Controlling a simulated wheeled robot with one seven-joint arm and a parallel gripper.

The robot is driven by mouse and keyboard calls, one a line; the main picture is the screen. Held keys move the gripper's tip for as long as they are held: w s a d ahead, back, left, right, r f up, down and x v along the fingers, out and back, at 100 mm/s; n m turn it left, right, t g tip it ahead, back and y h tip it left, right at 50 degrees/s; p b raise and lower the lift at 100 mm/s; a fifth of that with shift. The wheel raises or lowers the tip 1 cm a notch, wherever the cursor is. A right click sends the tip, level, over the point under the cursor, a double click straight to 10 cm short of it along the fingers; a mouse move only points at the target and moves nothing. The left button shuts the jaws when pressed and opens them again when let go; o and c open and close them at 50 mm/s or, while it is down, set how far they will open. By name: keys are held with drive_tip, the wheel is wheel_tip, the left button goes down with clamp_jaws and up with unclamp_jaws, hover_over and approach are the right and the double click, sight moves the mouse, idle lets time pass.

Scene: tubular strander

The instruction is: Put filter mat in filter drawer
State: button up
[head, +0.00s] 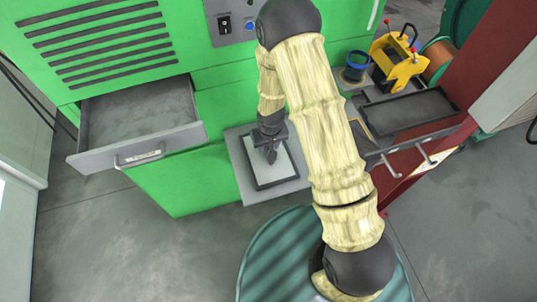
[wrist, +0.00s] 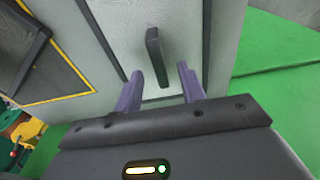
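The filter mat (head: 283,172) is a light grey panel in a dark frame, lying flat on a grey shelf (head: 237,152) beside the green machine. In the wrist view the mat (wrist: 178,28) carries a dark upright grip bar (wrist: 157,52). My gripper (wrist: 160,71) is open, its two purple fingers apart on either side of the bar's near end. I cannot tell whether they touch it. In the head view my gripper (head: 271,152) points down over the mat and hides part of it. The filter drawer (head: 140,150) is pulled open at the left and looks empty.
Right of the shelf lie a dark tray (head: 412,112), a blue-rimmed cup (head: 356,66) and a yellow holder (head: 397,62). Hooks stick out below that tray. A dark red post (head: 455,95) stands at the right. Floor in front of the drawer is clear.

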sight(268, 149)
drive_tip(key=shift+w+f+p, duration=0.15)
drive_tip(key=shift+f+p, duration=0.15)
drive_tip(key=shift+f, duration=0.7)
drive_tip(key=shift+w+f+p, duration=0.1)
drive_tip(key=shift+f+p, duration=0.2)
drive_tip(key=shift+f, duration=0.65)
clamp_jaws()
